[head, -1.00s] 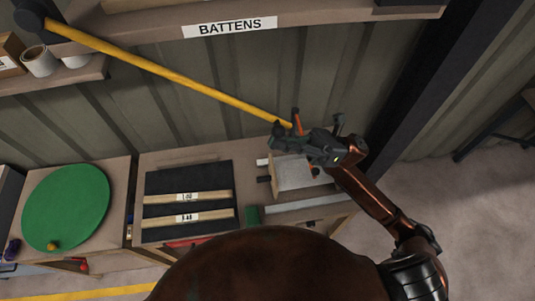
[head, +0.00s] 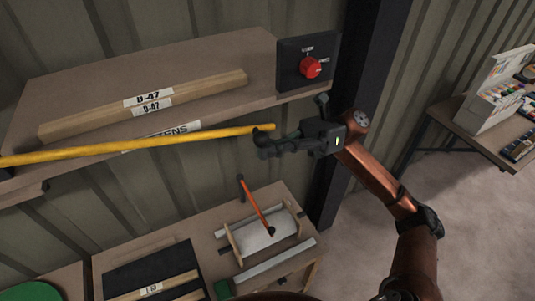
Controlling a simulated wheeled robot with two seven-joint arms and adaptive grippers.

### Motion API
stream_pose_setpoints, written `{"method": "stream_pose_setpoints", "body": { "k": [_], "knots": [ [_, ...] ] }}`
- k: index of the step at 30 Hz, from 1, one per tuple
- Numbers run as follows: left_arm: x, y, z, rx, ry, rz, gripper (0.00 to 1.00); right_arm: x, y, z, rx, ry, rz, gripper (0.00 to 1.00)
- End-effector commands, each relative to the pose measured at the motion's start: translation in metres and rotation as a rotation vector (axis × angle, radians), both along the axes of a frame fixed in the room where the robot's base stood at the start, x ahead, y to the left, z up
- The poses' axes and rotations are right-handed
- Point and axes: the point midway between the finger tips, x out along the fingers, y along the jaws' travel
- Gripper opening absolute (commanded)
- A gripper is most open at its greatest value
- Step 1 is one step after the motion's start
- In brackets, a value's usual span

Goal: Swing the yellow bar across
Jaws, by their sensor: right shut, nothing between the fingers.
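The yellow bar (head: 140,144) runs from the left edge of the head view, rising slightly to the right. It passes in front of the lower shelf edge and partly covers the BATTENS label (head: 180,130). Its right end lies at the fingers of my right gripper (head: 263,142). That gripper is shut with nothing between its fingers, and its fingertips overlap the bar's end in the picture. I cannot tell whether they touch it. The bar's left end is out of view. My left gripper is not in view.
Battens marked D-47 (head: 200,95) lie on the shelf (head: 75,80). A black panel with a red knob (head: 310,67) stands at the shelf's right end, near my right gripper. Below, a bench holds a fixture with an orange lever (head: 254,205). Open floor (head: 470,220) lies right.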

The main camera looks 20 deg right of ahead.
Motion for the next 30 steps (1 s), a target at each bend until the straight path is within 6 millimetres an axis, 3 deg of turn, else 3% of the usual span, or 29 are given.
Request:
{"method": "stream_pose_setpoints", "body": {
  "k": [13, 22, 30],
  "knots": [
    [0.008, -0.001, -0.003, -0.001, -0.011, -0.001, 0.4, 0.0, 0.001, -0.004, 0.001, 0.0, 0.001, 0.0],
    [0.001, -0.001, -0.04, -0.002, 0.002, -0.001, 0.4, -0.009, 0.017, -0.044, 0.002, 0.002, 0.011, 0.0],
    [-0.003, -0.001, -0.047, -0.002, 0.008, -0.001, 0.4, 0.006, -0.045, -0.042, 0.001, 0.002, 0.002, 0.0]
  ]
}}
